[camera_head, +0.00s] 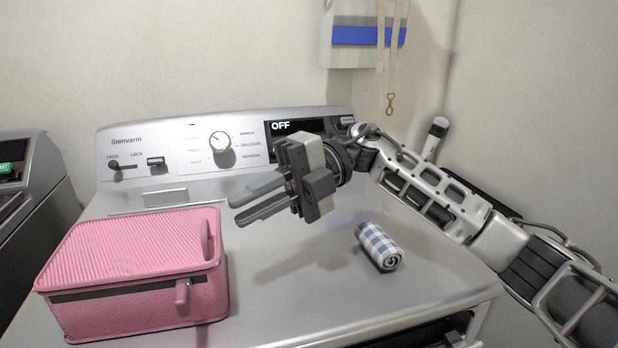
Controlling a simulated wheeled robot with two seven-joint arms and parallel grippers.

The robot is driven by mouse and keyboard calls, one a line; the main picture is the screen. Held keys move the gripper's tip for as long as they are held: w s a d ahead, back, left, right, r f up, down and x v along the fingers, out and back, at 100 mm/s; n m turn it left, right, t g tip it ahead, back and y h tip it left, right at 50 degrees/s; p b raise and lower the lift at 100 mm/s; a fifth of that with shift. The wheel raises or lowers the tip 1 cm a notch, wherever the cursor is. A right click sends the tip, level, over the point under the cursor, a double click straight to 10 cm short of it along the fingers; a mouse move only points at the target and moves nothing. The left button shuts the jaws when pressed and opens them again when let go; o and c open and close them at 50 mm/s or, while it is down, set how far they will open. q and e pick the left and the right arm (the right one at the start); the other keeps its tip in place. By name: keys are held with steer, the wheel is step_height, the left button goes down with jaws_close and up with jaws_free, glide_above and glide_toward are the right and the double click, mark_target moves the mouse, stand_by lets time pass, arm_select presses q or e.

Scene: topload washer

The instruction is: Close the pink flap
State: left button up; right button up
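A pink ribbed box (140,318) stands on the left of the washer's top. Its pink lid, the flap (130,248), lies over the box, with a dark band showing along the front below its edge. A pink tab (183,293) sticks out at the front, and a rounded pink piece (206,240) stands up at the lid's right side. I cannot tell whether the lid is fully down. My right gripper (236,210) is above the washer top, up and right of the box, apart from it. Its fingers are parted and empty, pointing left. My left gripper is not in view.
The washer's control panel (180,145) rises at the back. A blue-and-white checked roll (379,246) lies on the washer top (290,290), right of the box. A dark machine (30,215) stands at the left. Straps (390,60) hang on the wall. The washer top between box and roll is clear.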

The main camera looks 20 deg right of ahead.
steer(key=v, duration=0.9)
steer(key=shift+d+b, duration=0.2)
steer(key=shift+b, duration=0.1)
